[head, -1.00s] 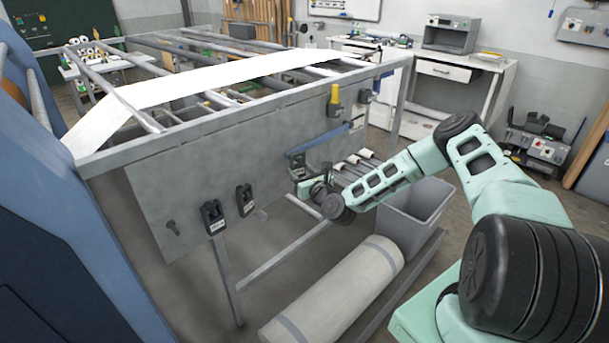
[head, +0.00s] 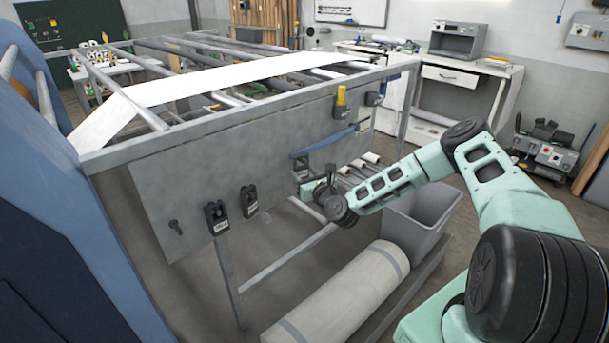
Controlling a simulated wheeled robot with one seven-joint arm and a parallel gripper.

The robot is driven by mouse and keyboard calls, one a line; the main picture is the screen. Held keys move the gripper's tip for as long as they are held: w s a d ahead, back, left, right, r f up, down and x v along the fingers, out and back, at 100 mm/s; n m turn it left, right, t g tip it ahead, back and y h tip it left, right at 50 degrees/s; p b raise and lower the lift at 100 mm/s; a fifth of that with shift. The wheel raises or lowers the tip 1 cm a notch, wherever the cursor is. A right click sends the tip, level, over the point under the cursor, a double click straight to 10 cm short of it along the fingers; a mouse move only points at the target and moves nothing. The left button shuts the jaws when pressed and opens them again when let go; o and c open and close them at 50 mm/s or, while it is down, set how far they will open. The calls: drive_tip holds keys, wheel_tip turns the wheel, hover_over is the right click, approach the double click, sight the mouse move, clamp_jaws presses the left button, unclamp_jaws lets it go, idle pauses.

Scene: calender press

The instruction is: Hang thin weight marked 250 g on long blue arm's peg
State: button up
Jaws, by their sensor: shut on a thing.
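The long blue arm (head: 325,142) slants across the grey panel, its lower left end nearest my gripper. A small dark weight with a pale label (head: 302,168) shows just under that end; its marking is too small to read. My gripper (head: 308,188) is at the panel, directly below and touching or nearly touching this weight. It is shut on a thin weight, which seems to be this dark one. The fingertips are small and partly hidden by the gripper body. The peg is hidden, so I cannot tell whether the weight is around it.
Two dark labelled blocks, one left (head: 216,217) and one right (head: 249,200), hang lower on the grey panel (head: 185,190). A yellow-handled part (head: 341,100) is above the blue arm.

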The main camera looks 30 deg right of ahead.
drive_tip(key=o, duration=1.2)
drive_tip(key=shift+c, duration=0.2)
